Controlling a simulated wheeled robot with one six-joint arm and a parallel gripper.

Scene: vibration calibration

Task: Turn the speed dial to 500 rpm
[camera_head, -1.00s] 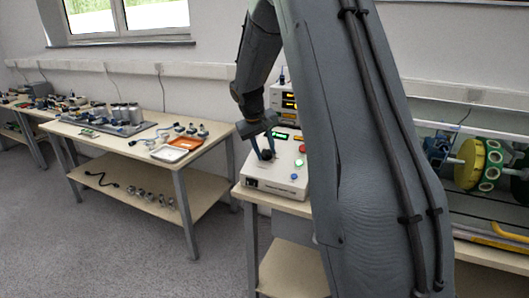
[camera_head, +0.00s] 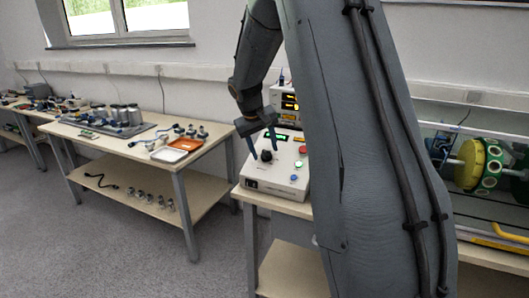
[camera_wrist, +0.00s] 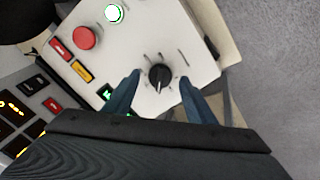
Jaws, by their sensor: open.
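The speed dial is a black round knob (camera_wrist: 159,77) with a white pointer mark and printed ticks around it, on the white top of the control box (camera_wrist: 200,62). My gripper (camera_wrist: 159,76) is open, with one blue finger on each side of the knob and gaps showing. In the head view the knob (camera_head: 266,155) shows below and between the fingers of my gripper (camera_head: 263,148), which appears to be above it and apart.
A red button (camera_wrist: 84,37) and a lit green button (camera_wrist: 114,13) sit on the same box. An instrument with lit displays (camera_head: 290,102) stands behind it. A table with an orange tray (camera_head: 184,144) is to the left. My arm hides much of the right side.

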